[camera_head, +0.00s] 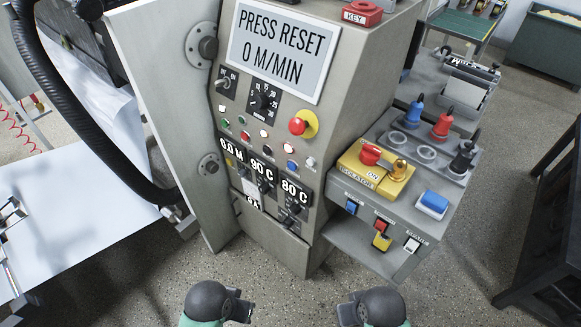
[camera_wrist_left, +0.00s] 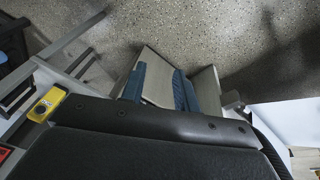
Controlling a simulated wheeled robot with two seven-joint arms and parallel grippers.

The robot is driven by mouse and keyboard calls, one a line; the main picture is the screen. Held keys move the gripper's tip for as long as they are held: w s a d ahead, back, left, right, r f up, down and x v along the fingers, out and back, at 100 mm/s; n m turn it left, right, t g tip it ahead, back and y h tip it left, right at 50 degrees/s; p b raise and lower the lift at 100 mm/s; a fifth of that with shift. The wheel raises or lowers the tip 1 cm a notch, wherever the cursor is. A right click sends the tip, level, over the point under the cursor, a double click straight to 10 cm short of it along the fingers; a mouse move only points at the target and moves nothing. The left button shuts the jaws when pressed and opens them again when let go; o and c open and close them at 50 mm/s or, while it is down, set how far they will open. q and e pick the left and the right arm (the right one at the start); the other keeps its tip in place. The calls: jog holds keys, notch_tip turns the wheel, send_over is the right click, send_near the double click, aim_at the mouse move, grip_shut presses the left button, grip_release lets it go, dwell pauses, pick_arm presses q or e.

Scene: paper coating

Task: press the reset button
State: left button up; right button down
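A grey machine cabinet (camera_head: 225,95) carries a sign (camera_head: 284,48) reading "PRESS RESET 0 M/MIN". Its sloped panel has several small coloured buttons, including a blue one (camera_head: 291,164), and a red mushroom button (camera_head: 299,125) on a yellow base. A side console has a blue button (camera_head: 351,207), a red one (camera_head: 382,224), a yellow one (camera_head: 382,242) and a white one (camera_head: 411,243); their small labels are too blurred to read surely. My left gripper (camera_head: 240,303) and right gripper (camera_head: 350,308) are low in front of the cabinet, apart from all buttons; their finger openings are unclear.
The console also has a yellow block with a red knob (camera_head: 370,154), a large blue button (camera_head: 434,202) and coloured plugs (camera_head: 443,123). A white sheet (camera_head: 70,200) lies at left. A dark table frame (camera_head: 545,240) is at right. Floor between is clear.

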pick_arm(q)
jog(key=shift+c, duration=0.4)
grip_shut()
dwell(1.3)
